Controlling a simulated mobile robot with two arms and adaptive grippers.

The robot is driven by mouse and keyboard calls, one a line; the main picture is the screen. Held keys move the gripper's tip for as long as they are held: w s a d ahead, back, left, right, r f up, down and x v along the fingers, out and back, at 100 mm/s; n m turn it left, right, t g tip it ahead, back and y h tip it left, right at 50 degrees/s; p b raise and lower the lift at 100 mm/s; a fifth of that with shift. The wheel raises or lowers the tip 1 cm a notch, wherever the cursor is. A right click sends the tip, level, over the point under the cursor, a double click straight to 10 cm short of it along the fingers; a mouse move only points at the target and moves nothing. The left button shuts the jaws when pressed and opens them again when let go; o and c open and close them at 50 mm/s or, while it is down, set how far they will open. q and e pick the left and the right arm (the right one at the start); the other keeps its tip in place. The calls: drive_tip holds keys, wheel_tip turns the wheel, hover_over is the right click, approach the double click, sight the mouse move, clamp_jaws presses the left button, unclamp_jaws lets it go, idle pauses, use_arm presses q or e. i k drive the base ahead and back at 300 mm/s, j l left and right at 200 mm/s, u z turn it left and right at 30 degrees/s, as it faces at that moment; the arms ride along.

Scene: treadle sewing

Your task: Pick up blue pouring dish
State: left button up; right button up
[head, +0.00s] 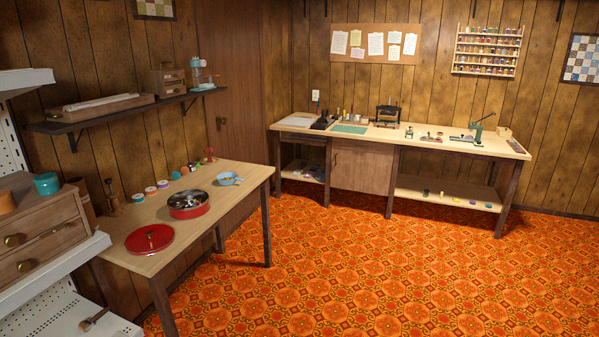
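The blue pouring dish (229,180) sits on the light wooden table (254,171) at the left, near its far right corner. It is small and light blue, with some orange-brown contents that are too small to make out. Neither of my grippers is in the head view. Nothing is touching the dish.
On the same table stand a red round tin (188,211) with an open top, a red lid (149,239) and several small spools. White shelving with a wooden drawer box (45,230) stands at the near left. A long workbench (455,147) lines the back wall. The orange patterned floor (380,270) is clear.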

sight(232, 174)
drive_tip(key=i+l, duration=0.1)
drive_tip(key=i, duration=0.8)
drive_tip(key=i+l, duration=0.15)
drive_tip(key=i, duration=0.75)
drive_tip(key=l+z, duration=0.05)
